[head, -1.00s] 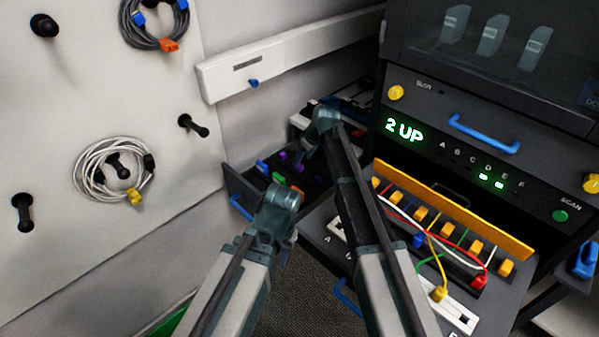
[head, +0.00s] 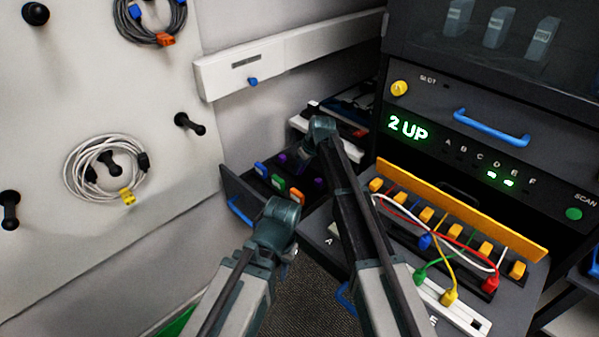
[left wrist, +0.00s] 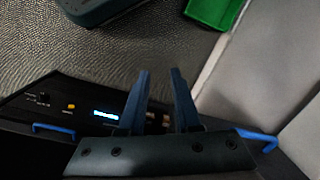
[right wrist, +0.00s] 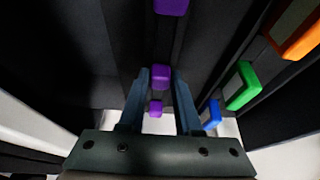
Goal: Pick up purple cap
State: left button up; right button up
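Purple caps stand in a row in the open dark drawer (head: 233,185). One purple cap (head: 282,157) shows left of my right gripper (head: 303,160) in the head view, another purple cap (head: 319,184) to its right. In the right wrist view, a purple cap (right wrist: 161,77) appears between the open fingertips of my right gripper (right wrist: 162,72); contact cannot be told. Another purple cap (right wrist: 155,108) shows between the fingers, and one more (right wrist: 171,6) at the top edge. My left gripper (left wrist: 160,72) is open and empty, over the floor; its fingers are hidden in the head view.
Blue (head: 260,169), green (head: 278,181) and orange (head: 297,195) caps share the drawer. A patch panel with coloured cables and a yellow rail (head: 455,212) lies right of my right arm. A pegboard with a coiled white cable (head: 72,180) stands left.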

grip_shut()
pick_arm(q)
jog(key=shift+r, duration=0.1)
pick_arm(e)
jog(key=shift+r, duration=0.1)
